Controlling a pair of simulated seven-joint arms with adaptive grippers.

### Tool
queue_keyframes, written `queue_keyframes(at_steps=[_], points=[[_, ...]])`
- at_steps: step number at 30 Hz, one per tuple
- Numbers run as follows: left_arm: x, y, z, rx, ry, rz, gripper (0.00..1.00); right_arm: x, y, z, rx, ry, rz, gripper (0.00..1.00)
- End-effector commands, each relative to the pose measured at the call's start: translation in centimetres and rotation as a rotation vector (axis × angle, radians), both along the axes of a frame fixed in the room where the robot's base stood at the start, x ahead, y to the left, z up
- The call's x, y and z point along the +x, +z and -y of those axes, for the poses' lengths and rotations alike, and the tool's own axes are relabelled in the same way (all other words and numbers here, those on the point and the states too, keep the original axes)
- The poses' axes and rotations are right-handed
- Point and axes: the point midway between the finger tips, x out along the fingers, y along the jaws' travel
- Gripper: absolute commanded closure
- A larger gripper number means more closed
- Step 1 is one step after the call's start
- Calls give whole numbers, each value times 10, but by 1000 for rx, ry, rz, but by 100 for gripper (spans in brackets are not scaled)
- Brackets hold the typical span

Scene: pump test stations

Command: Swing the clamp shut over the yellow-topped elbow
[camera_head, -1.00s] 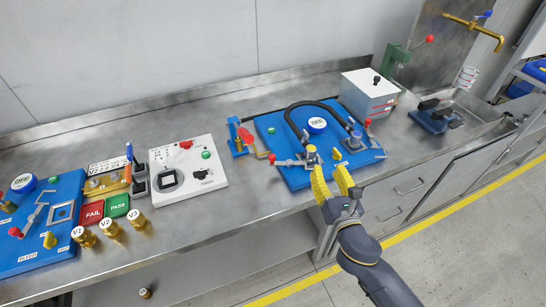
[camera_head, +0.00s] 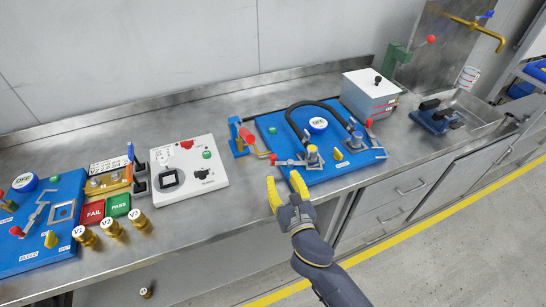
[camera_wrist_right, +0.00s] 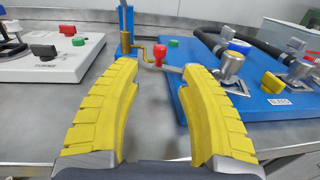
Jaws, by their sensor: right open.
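The yellow-topped elbow (camera_head: 313,154) stands upright near the front left of the right-hand blue board. The clamp (camera_head: 288,162) beside it has a metal bar and a red knob, stretched out low to the left; I cannot tell from the pictures how its jaw sits. The right wrist view shows the elbow's metal body (camera_wrist_right: 231,68) and the clamp's red knob (camera_wrist_right: 160,53) beyond the fingers. My right gripper (camera_head: 284,183) is open and empty, in front of the clamp at the bench's front edge. It touches nothing visible. My left gripper is out of view.
The blue board (camera_head: 325,176) also carries a black hose (camera_head: 296,122), a yellow knob (camera_head: 337,155) and a blue-topped fitting (camera_head: 356,139). A white test box (camera_head: 205,182) lies further left.

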Motion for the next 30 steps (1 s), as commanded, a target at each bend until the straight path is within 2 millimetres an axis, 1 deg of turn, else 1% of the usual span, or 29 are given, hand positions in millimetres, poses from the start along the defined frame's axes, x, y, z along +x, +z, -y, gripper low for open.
queue_keyframes(at_steps=[1,6,9,15,21,30], points=[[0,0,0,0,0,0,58,10,1,-3,2,0,2,58],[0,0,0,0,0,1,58,39,1,-11,0,-1,1,58],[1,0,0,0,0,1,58,54,1,-15,0,-1,1,58],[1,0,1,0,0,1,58,78,0,-22,1,0,0,58],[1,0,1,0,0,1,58,90,1,-26,0,0,1,58],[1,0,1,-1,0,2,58,94,0,-27,0,0,0,58]])
